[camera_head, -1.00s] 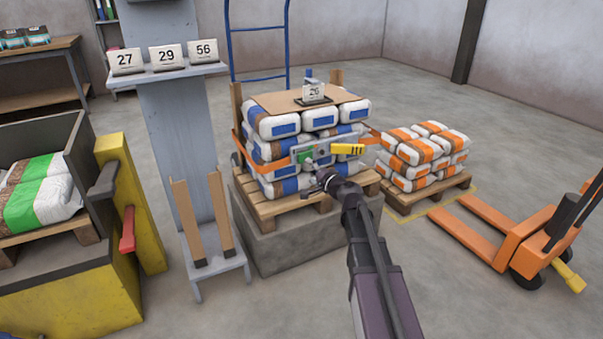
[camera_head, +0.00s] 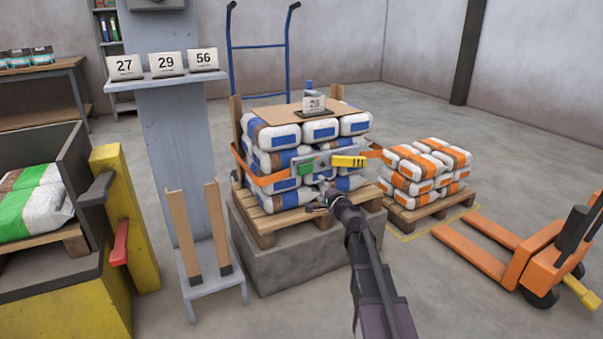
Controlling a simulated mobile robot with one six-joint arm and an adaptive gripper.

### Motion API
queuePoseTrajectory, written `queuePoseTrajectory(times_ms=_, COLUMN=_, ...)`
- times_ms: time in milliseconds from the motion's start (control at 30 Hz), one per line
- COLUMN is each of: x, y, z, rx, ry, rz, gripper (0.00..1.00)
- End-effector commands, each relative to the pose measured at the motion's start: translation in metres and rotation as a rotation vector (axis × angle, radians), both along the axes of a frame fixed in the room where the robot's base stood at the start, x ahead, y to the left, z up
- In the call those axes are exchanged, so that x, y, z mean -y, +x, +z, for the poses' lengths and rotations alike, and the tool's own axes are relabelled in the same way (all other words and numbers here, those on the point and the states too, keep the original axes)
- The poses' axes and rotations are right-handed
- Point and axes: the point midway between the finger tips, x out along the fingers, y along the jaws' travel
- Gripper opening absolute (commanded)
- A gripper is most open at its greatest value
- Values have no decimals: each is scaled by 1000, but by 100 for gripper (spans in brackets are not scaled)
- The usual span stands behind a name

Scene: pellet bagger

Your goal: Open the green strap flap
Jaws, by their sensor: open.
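The green strap flap (camera_head: 306,168) is a small green piece on the grey metal plate (camera_head: 324,161) at the front of the stacked bags. An orange strap (camera_head: 268,180) runs around the stack to this plate. A yellow handle with dark marks (camera_head: 349,161) sits at the plate's right end. The flap is too small to tell whether it is open or closed. My gripper (camera_head: 316,203) is open and empty, just below and slightly right of the flap. It appears apart from the flap, in front of the lowest bags and pallet edge.
The blue-banded bags (camera_head: 320,130) stand on a wooden pallet (camera_head: 262,222) on a concrete block (camera_head: 290,262). A grey post (camera_head: 180,150) with number cards stands left. A pallet of orange-banded bags (camera_head: 425,172) and an orange pallet jack (camera_head: 520,250) are right.

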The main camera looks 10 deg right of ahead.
Motion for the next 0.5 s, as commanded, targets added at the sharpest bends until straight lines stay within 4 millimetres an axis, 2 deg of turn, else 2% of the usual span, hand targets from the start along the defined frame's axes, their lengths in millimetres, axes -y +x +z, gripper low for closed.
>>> queuePoseTrajectory(times_ms=267, x=-5, y=19, z=0, rx=0, ry=0, rz=1, gripper=97)
queuePoseTrajectory(times_ms=500, x=-15, y=51, z=0, rx=0, ry=0, rz=1, gripper=97)
